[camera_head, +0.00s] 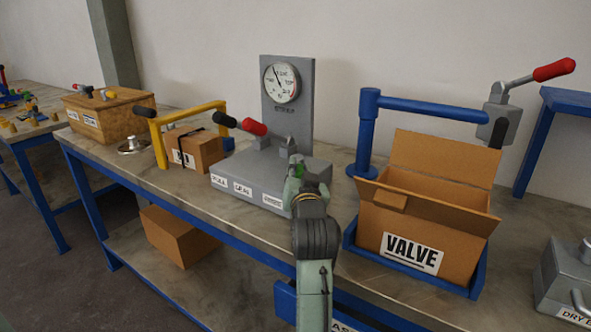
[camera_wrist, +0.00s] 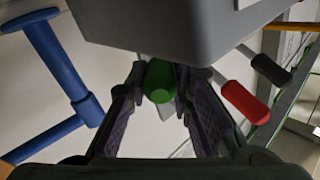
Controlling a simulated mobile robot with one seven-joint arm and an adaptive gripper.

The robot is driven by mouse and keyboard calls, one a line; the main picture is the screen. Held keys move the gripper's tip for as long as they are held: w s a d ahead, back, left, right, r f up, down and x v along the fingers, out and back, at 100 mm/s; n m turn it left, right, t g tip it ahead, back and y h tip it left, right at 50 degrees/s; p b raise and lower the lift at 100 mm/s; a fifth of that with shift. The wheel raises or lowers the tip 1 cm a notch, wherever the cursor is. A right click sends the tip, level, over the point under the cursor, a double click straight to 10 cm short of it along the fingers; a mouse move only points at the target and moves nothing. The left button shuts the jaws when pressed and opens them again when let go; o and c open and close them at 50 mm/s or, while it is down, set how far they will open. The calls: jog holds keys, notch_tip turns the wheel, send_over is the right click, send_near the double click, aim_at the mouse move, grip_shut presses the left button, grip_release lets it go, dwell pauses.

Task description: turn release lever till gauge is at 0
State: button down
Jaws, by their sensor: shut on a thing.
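The round pressure gauge (camera_head: 282,82) is on an upright grey panel behind a grey block (camera_head: 245,180). Its needle points up and to the left; the numbers are too small to read. The block bears three levers, with a black grip (camera_head: 224,119), a red grip (camera_head: 254,127) and a green grip (camera_head: 299,170), and small labels on its front. My gripper (camera_head: 298,176) is at the block's right end, shut on the green-gripped lever. In the wrist view the green grip (camera_wrist: 158,82) sits between the fingers, and the red grip (camera_wrist: 244,102) is to the right, apart from them.
An open cardboard box (camera_head: 425,215) marked VALVE stands in a blue frame at right, near a blue post (camera_head: 367,135) with a bar. A yellow frame (camera_head: 158,140) and small box (camera_head: 196,152) stand left of the block. A grey case (camera_head: 565,280) is far right.

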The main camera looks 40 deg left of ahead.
jog(key=shift+w+d+n+g+y, duration=0.25)
jog(key=shift+d+n+g+y, duration=0.05)
jog(key=shift+n+g+y, duration=0.45)
jog(key=c, duration=1.4)
grip_release()
jog(key=v, duration=1.2)
jog(key=shift+d, duration=0.1)
jog(key=shift+c, duration=0.7)
